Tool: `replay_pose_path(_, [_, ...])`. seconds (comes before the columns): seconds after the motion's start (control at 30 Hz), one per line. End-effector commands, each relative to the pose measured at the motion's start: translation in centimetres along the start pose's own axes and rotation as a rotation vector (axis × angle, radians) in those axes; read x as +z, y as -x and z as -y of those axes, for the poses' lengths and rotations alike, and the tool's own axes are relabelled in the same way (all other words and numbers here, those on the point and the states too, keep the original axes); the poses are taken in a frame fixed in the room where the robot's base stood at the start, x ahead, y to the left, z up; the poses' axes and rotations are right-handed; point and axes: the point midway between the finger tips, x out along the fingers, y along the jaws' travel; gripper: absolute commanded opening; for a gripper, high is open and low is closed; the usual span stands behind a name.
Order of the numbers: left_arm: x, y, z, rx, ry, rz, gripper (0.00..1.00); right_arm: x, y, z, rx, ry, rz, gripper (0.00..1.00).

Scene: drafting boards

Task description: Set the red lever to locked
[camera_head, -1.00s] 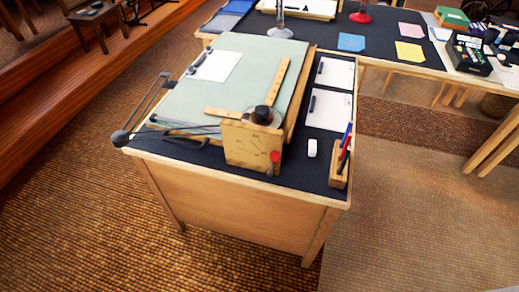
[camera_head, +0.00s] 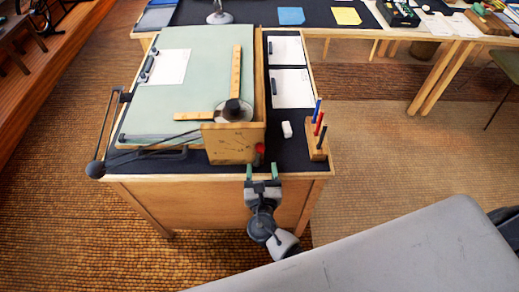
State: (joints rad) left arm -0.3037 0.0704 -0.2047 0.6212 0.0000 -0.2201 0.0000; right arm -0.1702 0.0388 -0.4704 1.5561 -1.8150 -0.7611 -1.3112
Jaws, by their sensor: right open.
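The red lever (camera_head: 260,148) shows as a small red knob at the right edge of a wooden panel (camera_head: 229,146) with dark markings. The panel stands at the front of the drafting board (camera_head: 200,75); its markings are too small to read. My right gripper (camera_head: 262,172) is open and empty, its two greenish fingers pointing toward the panel, just in front of and below the red knob. It appears apart from the knob. My left gripper is not in view.
A wooden pen holder (camera_head: 318,148) with pens stands right of the panel, near a white eraser (camera_head: 286,129). A black ball-ended arm (camera_head: 96,168) juts out at the desk's left. White sheets (camera_head: 291,88) lie right of the board.

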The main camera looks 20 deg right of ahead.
Motion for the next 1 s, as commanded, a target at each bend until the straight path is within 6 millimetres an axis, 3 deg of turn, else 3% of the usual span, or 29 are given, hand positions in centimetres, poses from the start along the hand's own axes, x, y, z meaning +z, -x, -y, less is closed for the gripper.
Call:
replay_pose_path(0.1, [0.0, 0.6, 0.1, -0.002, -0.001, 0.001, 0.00, 0.2, -2.5, -0.1, 0.000, 0.000, 0.001, 0.57])
replay_pose_path(0.3, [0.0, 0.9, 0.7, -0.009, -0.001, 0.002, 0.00, 0.0, -5.3, -0.1, 0.001, 0.000, -0.002, 0.57])
replay_pose_path(0.73, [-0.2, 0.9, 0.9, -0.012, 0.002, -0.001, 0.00, -0.1, -6.4, 0.0, 0.000, -0.003, -0.003, 0.57])
replay_pose_path(1.0, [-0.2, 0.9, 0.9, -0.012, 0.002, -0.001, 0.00, -0.1, -6.3, 0.0, 0.001, -0.003, -0.003, 0.17])
